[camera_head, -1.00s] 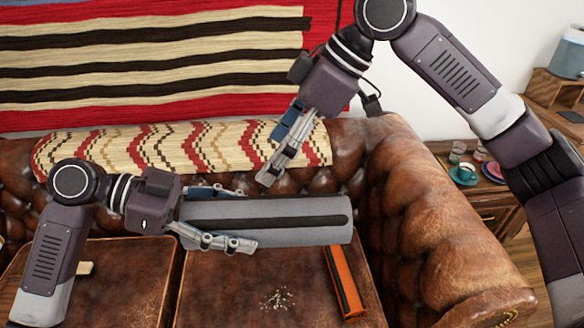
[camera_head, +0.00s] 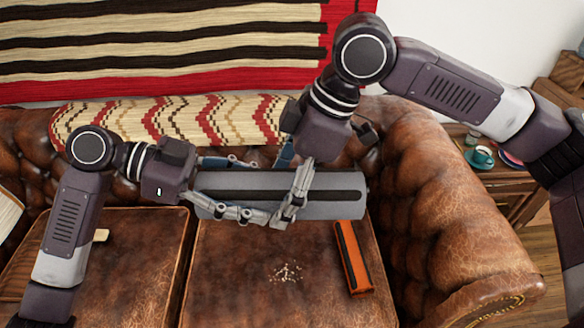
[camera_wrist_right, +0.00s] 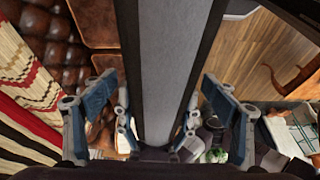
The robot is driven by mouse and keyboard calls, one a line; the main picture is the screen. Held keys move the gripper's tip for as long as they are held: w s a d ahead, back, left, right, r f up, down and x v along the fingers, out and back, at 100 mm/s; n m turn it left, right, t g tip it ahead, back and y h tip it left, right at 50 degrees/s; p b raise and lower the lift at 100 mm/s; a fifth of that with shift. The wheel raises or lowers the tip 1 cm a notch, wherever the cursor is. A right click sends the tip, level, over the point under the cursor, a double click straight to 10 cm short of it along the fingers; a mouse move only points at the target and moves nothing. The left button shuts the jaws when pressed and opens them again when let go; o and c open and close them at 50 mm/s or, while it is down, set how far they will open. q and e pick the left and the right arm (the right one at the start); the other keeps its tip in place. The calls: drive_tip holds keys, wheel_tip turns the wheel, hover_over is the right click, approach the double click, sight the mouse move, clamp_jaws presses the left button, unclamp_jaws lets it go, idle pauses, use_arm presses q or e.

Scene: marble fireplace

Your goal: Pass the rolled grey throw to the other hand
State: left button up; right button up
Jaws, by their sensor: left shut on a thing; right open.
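The rolled grey throw (camera_head: 338,207), with a dark stripe along it, is held level above the sofa seat. My left gripper (camera_head: 248,188) is shut on its left part. My right gripper (camera_head: 283,190) reaches down over the throw's middle from above, open, with one finger on the near side and the other mostly hidden on the far side. In the right wrist view, the throw (camera_wrist_right: 172,60) runs between the two open fingers of my right gripper (camera_wrist_right: 160,98), with a gap on each side.
The brown leather sofa (camera_head: 235,255) lies below, with an orange box-like object (camera_head: 353,258) and crumbs (camera_head: 287,272) on its seat. The sofa arm (camera_head: 440,215) rises at the right. A small side table with a teal cup (camera_head: 482,157) stands beyond it.

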drive_tip(key=shift+x, duration=0.75)
drive_tip(key=shift+c, duration=0.4)
use_arm(q)
drive_tip(key=shift+r, duration=0.1)
use_arm(e)
drive_tip(key=c, duration=1.2)
use_arm(q)
drive_tip(key=o, duration=1.4)
use_arm(e)
drive_tip(key=shift+c, duration=0.8)
